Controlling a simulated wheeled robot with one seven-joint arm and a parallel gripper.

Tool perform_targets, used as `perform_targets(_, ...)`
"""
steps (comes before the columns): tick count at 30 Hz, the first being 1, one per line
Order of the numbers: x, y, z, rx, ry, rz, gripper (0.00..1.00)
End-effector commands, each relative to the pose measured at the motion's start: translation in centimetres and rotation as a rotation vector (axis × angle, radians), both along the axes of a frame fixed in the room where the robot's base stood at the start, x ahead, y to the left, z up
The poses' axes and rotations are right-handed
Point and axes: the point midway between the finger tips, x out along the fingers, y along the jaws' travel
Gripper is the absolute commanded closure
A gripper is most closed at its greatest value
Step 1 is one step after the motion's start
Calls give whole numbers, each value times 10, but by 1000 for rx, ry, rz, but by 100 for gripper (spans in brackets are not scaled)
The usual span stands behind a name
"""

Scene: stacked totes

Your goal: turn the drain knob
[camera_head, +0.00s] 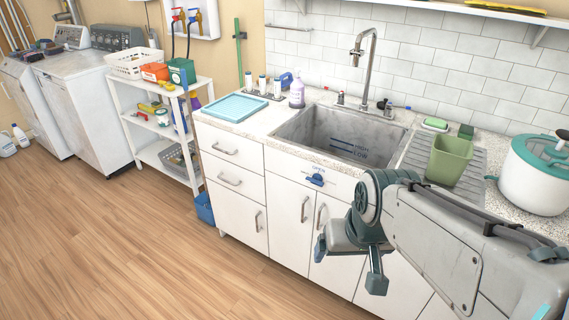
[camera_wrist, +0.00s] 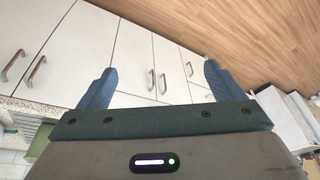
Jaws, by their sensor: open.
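The drain knob (camera_head: 316,180) is a small blue handle on the white cabinet front below the sink, with "OPEN" lettered above it. The grey sink basin (camera_head: 345,135) has "HIGH" and "LOW" marks on its inner wall and looks empty. My gripper (camera_head: 348,266) is open and empty, in front of the lower cabinet doors. In the head view it shows below and to the right of the knob, apart from it. In the wrist view my gripper (camera_wrist: 160,86) has its two blue fingers spread wide before the cabinet doors. The knob does not show clearly there.
The faucet (camera_head: 365,45) rises behind the sink. A green bin (camera_head: 449,158) and a white pot with a teal lid (camera_head: 535,175) stand on the counter at right. A white shelf cart (camera_head: 158,130) stands left of the cabinets. The wooden floor (camera_head: 130,240) in front is clear.

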Motion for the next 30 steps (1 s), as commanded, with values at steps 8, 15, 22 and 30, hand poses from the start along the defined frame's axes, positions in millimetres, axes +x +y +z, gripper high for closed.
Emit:
perform_targets(8, 135, 51, -66, 204, -259, -52, 13)
perform_targets(15, 253, 68, -132, 189, -532, -223, 13)
perform_targets(22, 328, 63, -195, -25, -817, -395, 13)
perform_targets(30, 352, 67, -229, -332, -1107, -525, 13)
